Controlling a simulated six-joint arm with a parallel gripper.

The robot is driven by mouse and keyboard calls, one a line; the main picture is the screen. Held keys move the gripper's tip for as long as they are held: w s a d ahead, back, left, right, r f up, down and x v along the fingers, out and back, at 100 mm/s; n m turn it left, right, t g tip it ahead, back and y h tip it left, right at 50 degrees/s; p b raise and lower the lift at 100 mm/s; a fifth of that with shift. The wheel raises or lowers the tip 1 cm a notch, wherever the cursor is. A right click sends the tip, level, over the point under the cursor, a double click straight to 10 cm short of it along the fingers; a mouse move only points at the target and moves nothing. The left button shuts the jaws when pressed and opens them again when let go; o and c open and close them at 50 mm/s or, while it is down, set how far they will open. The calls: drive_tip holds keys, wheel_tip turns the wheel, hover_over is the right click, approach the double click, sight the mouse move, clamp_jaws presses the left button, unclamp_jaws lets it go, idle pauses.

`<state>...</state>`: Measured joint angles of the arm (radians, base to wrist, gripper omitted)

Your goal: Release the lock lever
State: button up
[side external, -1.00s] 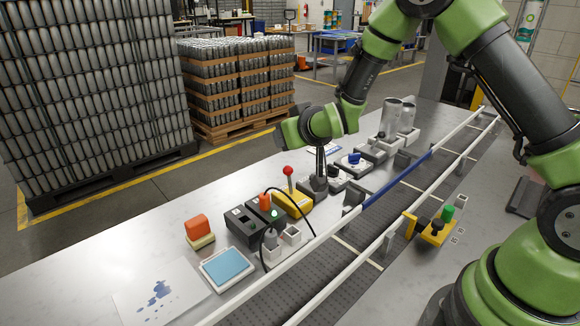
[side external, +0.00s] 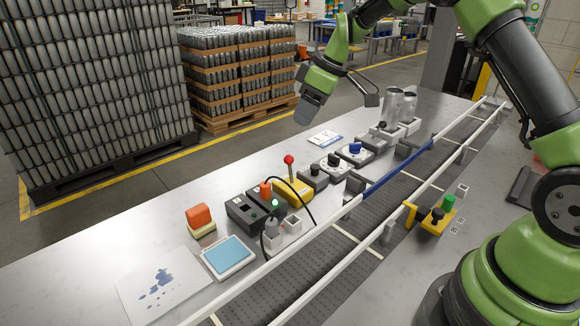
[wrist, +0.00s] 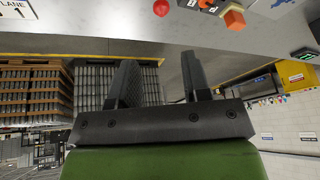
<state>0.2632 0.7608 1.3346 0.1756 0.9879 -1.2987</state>
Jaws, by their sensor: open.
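A lever with a red ball knob (side external: 289,160) stands upright on a yellow base (side external: 293,192) on the table; I cannot tell for sure that it is the lock lever. The red ball also shows at the top edge of the wrist view (wrist: 161,7). My gripper (side external: 306,118) hangs in the air above the far edge of the table, up from the lever and apart from it. In the wrist view my gripper's two dark fingers (wrist: 158,65) stand apart with nothing between them. The side view does not show the fingers clearly.
Several dark units with knobs (side external: 333,161) stand right of the lever. Silver cans (side external: 393,105) stand further right. Black boxes (side external: 245,209), a loose black cable and a blue pad (side external: 229,256) lie left. A railed conveyor (side external: 300,262) runs in front. Can pallets (side external: 238,75) stand beyond.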

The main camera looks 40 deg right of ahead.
approach(290, 165)
drive_tip(key=f, duration=0.1)
drive_tip(key=shift+n+y, duration=0.3)
drive_tip(key=x, duration=0.9)
drive_tip(key=shift+w+d+f, duration=0.2)
drive_tip(key=shift+w+f, duration=0.1)
drive_tip(key=shift+f, duration=0.05)
drive_tip(key=shift+c, duration=0.4)
clamp_jaws()
